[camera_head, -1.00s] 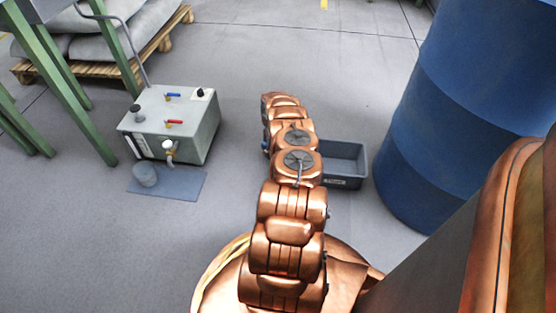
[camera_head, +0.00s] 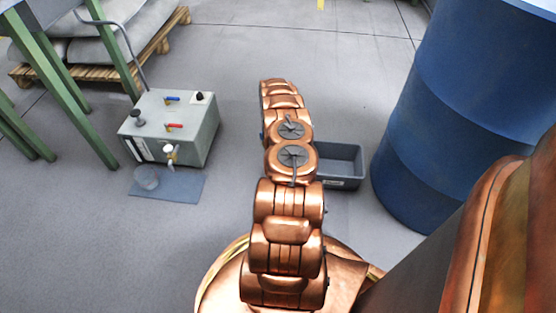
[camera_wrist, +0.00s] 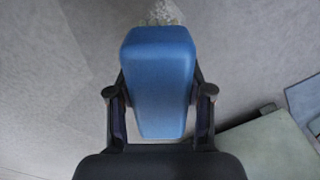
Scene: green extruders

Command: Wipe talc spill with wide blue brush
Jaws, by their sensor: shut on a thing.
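The wide blue brush (camera_wrist: 158,55) fills the middle of the wrist view, its broad blue body pointing away from me. My gripper (camera_wrist: 160,95) is shut on it, with one dark finger on each side. A pale, speckled patch (camera_wrist: 163,13) shows just past the brush's far end at the top edge. I cannot tell whether it is talc or bristles, and the brush hides part of it. In the head view my own arm covers the gripper, the brush and the floor beneath them.
A grey tank (camera_head: 170,125) with valves and a blue mat (camera_head: 185,187) stand at left. A grey bin (camera_head: 342,182) is right of my arm, beside a large blue drum (camera_head: 450,120). Green legs (camera_head: 75,100) and a pallet (camera_head: 120,72) are at upper left. Floor between is clear.

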